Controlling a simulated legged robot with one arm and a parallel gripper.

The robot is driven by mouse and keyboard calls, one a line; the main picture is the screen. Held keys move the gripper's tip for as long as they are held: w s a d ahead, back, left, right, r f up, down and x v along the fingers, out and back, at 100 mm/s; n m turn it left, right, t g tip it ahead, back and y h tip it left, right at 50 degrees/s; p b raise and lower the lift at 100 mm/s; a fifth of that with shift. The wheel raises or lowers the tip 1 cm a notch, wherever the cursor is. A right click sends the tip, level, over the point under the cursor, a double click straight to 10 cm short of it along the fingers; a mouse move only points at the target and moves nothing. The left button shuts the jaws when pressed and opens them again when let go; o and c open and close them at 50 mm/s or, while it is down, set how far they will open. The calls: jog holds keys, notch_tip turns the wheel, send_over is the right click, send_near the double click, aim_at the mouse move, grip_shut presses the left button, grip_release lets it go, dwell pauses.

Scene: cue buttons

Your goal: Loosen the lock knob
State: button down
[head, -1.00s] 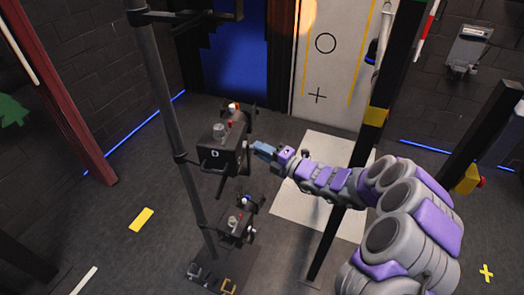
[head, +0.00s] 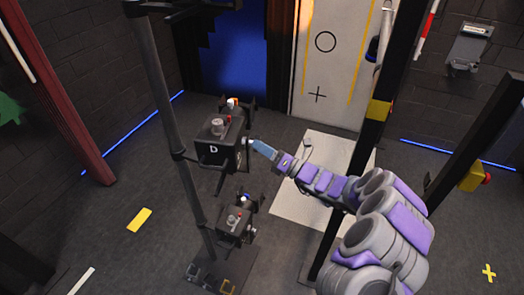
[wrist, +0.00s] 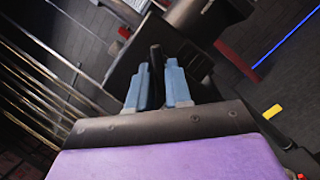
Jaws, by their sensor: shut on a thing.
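A black lamp box marked D (head: 216,147) is clamped to a dark upright pole in the head view. My gripper (head: 252,145) is at the right side of this box, its blue fingers pointing left at it. In the wrist view, my gripper (wrist: 159,78) has its two blue fingers shut on a thin dark upright piece, which looks like the lock knob (wrist: 156,62). The black housing stands just beyond the fingers. In the head view the fingers and the box hide most of the knob, so its angle cannot be told.
A second black lamp box (head: 233,226) hangs lower on the same dark pole (head: 160,95). A black post with a yellow band (head: 378,110) stands close to my arm on the right. A pale panel (head: 308,195) lies on the floor behind my arm.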

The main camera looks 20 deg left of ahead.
jog(key=shift+w+a+n+g+y+b, duration=0.15)
jog(key=shift+n+g+b, duration=0.95)
jog(key=shift+n, duration=1.45)
jog(key=shift+d+n+g+y+b, duration=0.1)
jog(key=shift+n+g+y+b, duration=0.15)
jog(key=shift+n+g+b, duration=1.55)
jog(key=shift+w+a+n+g+y+p, duration=0.15)
jog(key=shift+n+g, duration=0.65)
jog(key=shift+n, duration=2.45)
jog(key=shift+d+r+n, duration=0.1)
jog(key=shift+n, duration=0.2)
jog(key=c, duration=1.2)
grip_release()
jog(key=shift+s, duration=0.15)
jog(key=shift+o, duration=0.2)
jog(key=shift+a, duration=0.2)
jog(key=s+d+r+p, duration=0.1)
jog(key=s+d+r, duration=0.1)
jog(key=s+d, duration=0.2)
jog(key=s+d+r+p, duration=0.2)
jog(key=s+d, duration=0.2)
jog(key=s, duration=0.5)
jog(key=shift+s+r+p, duration=0.3)
